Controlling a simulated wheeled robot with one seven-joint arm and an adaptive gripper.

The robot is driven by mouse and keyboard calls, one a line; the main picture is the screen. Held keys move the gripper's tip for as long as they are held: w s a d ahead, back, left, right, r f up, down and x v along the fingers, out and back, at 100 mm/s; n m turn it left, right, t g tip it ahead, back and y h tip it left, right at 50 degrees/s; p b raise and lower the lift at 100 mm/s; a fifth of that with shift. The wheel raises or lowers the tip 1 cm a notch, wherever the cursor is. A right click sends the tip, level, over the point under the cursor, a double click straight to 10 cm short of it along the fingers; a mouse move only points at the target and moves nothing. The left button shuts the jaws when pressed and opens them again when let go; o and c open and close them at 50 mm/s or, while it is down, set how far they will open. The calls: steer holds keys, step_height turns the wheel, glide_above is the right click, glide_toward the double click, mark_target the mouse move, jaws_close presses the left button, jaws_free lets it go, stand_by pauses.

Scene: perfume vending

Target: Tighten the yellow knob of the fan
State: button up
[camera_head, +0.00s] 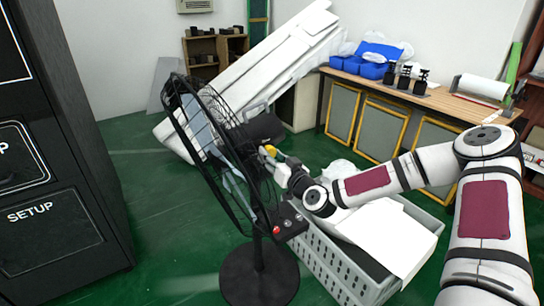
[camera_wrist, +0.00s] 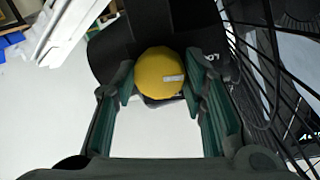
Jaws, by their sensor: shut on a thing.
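The black standing fan (camera_head: 215,140) is left of centre in the head view, with its round wire cage, motor housing and round base (camera_head: 258,280). The yellow knob (camera_wrist: 160,73) is round with a small pale mark, and sits on the black fan body (camera_wrist: 110,50) in the wrist view. In the head view the knob (camera_head: 271,151) shows as a small yellow spot beside my gripper (camera_head: 272,160). My gripper (camera_wrist: 160,85) has its two fingers on either side of the knob and is shut on it. The fan's cage (camera_wrist: 265,80) runs close to the right finger.
A grey crate (camera_head: 335,270) with white sheets stands right of the fan base, under my arm. A wooden workbench (camera_head: 450,100) with blue bins (camera_head: 365,62) is at the back right. A black cabinet (camera_head: 60,160) stands at left. Green floor is clear between cabinet and fan.

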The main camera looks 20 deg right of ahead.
steer(key=shift+m, duration=0.4)
steer(key=o, duration=1.2)
steer(key=shift+c, duration=0.2)
steer(key=v, duration=1.2)
